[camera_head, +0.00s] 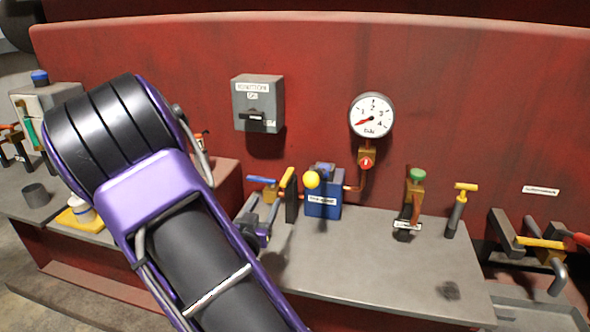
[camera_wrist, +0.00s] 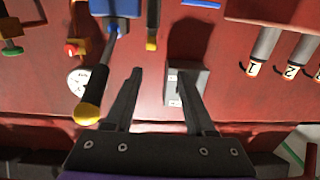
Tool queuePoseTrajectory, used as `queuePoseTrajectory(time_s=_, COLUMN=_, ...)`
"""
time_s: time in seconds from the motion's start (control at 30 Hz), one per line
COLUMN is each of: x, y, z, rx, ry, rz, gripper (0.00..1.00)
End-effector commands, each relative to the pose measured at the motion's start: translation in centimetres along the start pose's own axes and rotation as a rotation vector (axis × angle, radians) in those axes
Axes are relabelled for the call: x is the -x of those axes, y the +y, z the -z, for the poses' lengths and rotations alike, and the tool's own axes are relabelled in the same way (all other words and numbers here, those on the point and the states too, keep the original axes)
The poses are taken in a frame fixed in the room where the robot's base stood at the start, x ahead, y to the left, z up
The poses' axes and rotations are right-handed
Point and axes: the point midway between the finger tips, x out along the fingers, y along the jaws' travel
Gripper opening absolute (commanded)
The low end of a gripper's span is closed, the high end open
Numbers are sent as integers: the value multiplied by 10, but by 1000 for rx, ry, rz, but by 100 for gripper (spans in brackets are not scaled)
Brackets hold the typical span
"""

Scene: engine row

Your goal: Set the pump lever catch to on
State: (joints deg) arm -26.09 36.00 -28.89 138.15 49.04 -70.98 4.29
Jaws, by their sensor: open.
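A blue pump box (camera_head: 322,203) with a white label stands on the grey bench against the red wall; its top shows a lever with a yellow ball (camera_head: 312,180). In the wrist view the lever's yellow ball (camera_wrist: 88,113) is near and left of my left finger, apart from it. Beside the box stands a dark upright piece with a yellow top (camera_head: 288,179), also in the wrist view (camera_wrist: 151,42); I cannot tell whether it is the catch. My gripper (camera_wrist: 160,73) is open, with nothing visible between its fingers. No on mark is readable.
A grey switch box (camera_head: 258,103) is on the wall, and shows behind my right finger (camera_wrist: 190,82). A gauge (camera_head: 372,115) is above a red knob (camera_head: 366,162). A green-topped valve (camera_head: 416,176) and a yellow-handled lever (camera_head: 460,208) stand right. The bench front is mostly clear.

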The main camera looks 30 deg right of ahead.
Motion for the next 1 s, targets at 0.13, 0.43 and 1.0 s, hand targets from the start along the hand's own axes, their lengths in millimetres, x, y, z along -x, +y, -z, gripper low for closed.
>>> queuePoseTrajectory(time_s=0.13, x=1, y=8, z=-10, rx=8, ry=8, rz=-36, gripper=55)
queuePoseTrajectory(time_s=0.43, x=-44, y=10, z=-9, rx=6, ry=11, rz=-39, gripper=55)
queuePoseTrajectory(time_s=1.0, x=-156, y=13, z=-8, rx=7, ry=10, rz=-35, gripper=55)
